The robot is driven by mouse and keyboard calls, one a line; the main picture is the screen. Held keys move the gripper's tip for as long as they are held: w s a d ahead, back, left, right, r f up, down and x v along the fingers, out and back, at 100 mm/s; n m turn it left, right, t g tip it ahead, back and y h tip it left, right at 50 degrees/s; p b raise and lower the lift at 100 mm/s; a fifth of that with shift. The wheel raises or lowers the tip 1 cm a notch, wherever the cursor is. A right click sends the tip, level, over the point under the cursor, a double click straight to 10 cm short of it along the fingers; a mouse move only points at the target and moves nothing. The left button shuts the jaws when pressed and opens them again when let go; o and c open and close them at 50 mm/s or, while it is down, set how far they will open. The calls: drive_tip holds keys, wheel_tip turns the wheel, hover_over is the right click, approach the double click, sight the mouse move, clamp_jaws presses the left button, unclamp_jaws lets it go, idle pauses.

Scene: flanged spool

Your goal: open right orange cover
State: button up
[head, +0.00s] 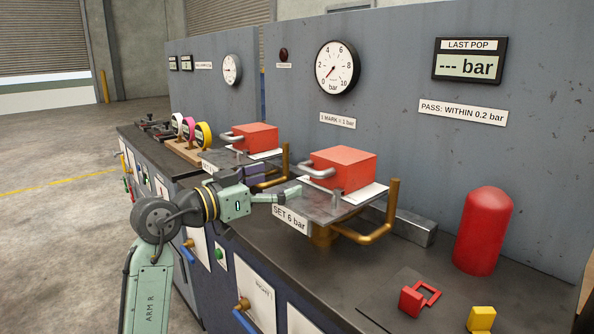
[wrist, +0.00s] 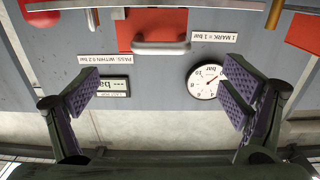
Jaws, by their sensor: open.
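The right orange cover (head: 343,168) is a red-orange box, down on its plate labelled "SET 6 bar" (head: 291,218). A silver bar handle (head: 316,170) is on its left side. In the wrist view, which is upside down, the cover (wrist: 150,22) and its handle (wrist: 160,48) show at top centre. My gripper (head: 287,195) is just left of and below the handle in the head view. The left cover (head: 255,138) is also down.
Brass bent pipes (head: 378,232) rise beside the right plate. A red cylinder (head: 484,230), a red block (head: 411,301) and a yellow block (head: 481,318) stand at the bench's right. A gauge (head: 336,68) hangs on the grey panel behind.

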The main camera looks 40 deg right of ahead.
sight(306, 170)
drive_tip(key=d, duration=0.3)
drive_tip(key=d+p, duration=0.1)
drive_tip(key=d, duration=0.2)
drive_tip(key=d+p, duration=0.1)
drive_tip(key=d, duration=0.2)
drive_tip(key=shift+w, duration=0.4)
drive_tip(key=c, duration=1.7)
drive_tip(key=shift+r, duration=0.1)
drive_tip(key=shift+r, duration=0.1)
